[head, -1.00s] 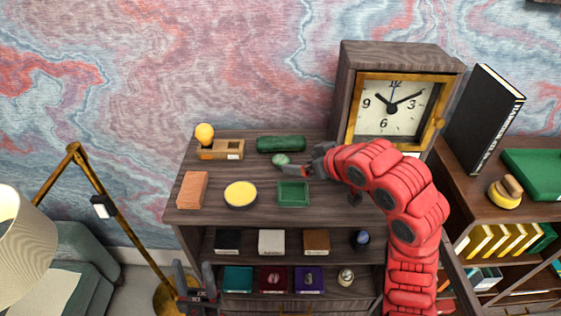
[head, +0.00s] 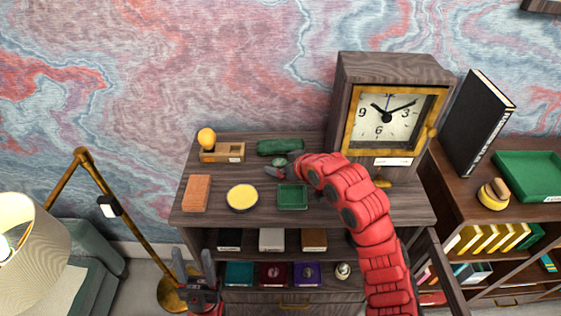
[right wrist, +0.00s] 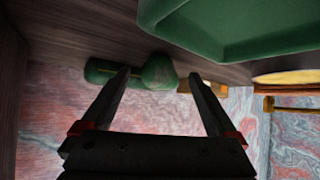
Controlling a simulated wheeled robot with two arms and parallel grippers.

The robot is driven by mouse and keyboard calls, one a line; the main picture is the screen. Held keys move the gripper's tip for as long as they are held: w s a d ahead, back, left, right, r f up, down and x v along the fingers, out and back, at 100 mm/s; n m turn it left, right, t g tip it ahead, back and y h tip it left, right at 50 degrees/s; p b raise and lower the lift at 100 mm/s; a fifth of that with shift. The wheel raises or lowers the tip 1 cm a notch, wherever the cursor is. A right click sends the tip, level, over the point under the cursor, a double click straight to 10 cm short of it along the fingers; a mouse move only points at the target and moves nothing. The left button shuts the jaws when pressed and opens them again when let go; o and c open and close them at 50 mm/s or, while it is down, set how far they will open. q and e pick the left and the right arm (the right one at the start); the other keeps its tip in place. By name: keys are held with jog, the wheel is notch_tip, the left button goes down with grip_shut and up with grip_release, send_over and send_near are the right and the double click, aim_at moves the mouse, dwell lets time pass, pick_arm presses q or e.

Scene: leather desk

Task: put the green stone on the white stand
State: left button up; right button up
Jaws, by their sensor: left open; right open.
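The green stone (head: 279,162) is a small rounded lump on top of the dark wooden cabinet, in front of a dark green roll. My right gripper (head: 281,165) is open, with its fingers on either side of the stone. In the right wrist view the stone (right wrist: 158,72) shows between the spread fingertips, apparently gripped by neither. The likely white stand (head: 271,239) is a pale block on the cabinet's upper inner shelf, between a black and a brown one, with nothing seen on it. My left gripper (head: 196,282) is open and empty, low at the cabinet's left front.
The green roll (head: 281,147), a green tray (head: 292,196), a yellow dish (head: 242,198), a brick (head: 196,193) and a wooden box (head: 222,153) stand around the stone. A large clock (head: 388,115) is at the right. My right arm hides the shelf's right end.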

jog(key=shift+f, duration=0.1)
grip_shut()
dwell(0.3)
